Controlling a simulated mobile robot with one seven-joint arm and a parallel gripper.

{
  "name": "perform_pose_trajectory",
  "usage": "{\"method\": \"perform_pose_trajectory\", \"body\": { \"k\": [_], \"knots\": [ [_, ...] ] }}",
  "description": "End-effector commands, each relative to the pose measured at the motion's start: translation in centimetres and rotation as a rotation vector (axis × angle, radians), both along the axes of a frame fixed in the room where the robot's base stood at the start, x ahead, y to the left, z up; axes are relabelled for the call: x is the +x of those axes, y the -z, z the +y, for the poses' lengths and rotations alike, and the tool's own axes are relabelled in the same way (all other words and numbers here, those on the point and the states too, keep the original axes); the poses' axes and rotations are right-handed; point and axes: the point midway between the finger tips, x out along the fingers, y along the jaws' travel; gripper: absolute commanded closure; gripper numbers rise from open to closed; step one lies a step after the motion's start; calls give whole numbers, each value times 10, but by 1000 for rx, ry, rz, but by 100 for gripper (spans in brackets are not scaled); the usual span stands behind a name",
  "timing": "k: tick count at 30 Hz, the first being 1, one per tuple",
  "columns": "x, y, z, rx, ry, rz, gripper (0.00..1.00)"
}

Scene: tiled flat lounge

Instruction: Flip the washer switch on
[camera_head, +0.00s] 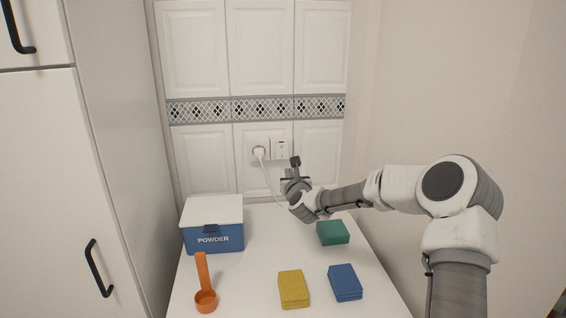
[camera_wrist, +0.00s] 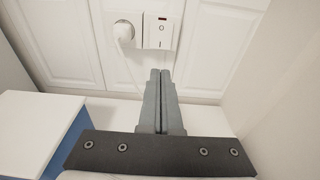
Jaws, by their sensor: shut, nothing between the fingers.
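The washer switch (camera_head: 281,149) is a white rocker on a wall plate above the back of the white counter. In the wrist view the switch (camera_wrist: 160,32) shows dark marks on its face and a small dark reddish strip at the top. I cannot tell which side is pressed in. My gripper (camera_head: 294,162) is in front of the wall, just below and to the right of the switch. In the wrist view the gripper (camera_wrist: 160,73) has its fingers together with nothing between them. Their tips show just below the switch plate; contact is not clear.
A white plug (camera_head: 259,152) with a cord sits left of the switch. A blue powder box (camera_head: 214,238) with a white lid, an orange scoop (camera_head: 205,299), and yellow (camera_head: 293,289), blue (camera_head: 345,283) and green (camera_head: 332,232) sponges lie on the counter (camera_head: 250,270). A tall cabinet (camera_head: 125,150) stands left.

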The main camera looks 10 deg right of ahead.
Motion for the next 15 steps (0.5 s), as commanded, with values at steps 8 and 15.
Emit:
{"method": "perform_pose_trajectory", "body": {
  "k": [8, 15],
  "knots": [
    [0, 0, 0, 2, 1, -1, 100],
    [10, 0, 1, 3, -1, -1, 100]
  ]
}}
